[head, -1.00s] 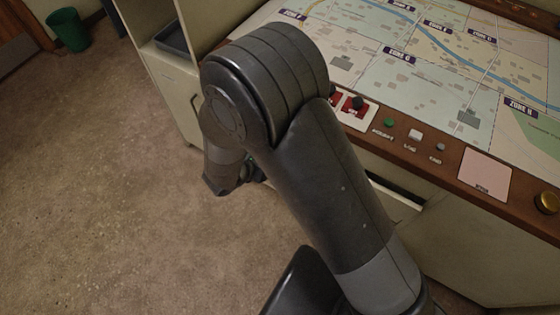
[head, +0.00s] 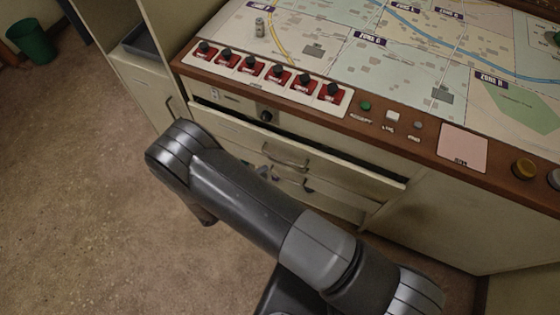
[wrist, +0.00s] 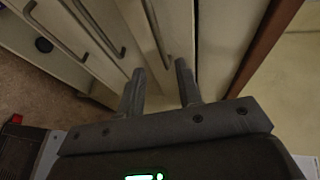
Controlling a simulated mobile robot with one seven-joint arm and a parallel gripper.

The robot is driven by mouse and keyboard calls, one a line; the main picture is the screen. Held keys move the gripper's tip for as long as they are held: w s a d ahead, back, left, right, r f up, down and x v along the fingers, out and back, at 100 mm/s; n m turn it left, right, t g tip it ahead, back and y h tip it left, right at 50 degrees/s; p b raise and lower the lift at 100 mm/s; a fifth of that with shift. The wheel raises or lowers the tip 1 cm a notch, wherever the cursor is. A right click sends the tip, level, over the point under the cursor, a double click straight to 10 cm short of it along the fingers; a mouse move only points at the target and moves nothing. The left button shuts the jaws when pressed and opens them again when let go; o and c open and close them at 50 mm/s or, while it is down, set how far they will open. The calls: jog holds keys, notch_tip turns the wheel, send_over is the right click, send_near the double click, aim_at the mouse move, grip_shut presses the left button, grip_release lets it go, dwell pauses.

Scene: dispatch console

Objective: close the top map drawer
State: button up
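The top map drawer (head: 335,170) is a cream drawer under the console's wooden edge. It stands partly pulled out, with a dark gap above its front. Its curved metal handle (head: 285,157) shows in the head view. In the wrist view, my gripper (wrist: 160,70) has its two dark fingers spread apart with nothing held between them. A long metal handle (wrist: 155,30) on a cream drawer front lies just beyond the fingertips; I cannot tell if they touch it. In the head view my gripper is mostly hidden by my arm.
Lower drawers sit below the top one, partly behind my arm. A green bin (head: 32,42) stands far left. Carpet (head: 80,180) on the left is clear.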

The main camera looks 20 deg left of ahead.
jog(key=x, duration=0.9)
jog(key=shift+c, duration=0.3)
grip_shut()
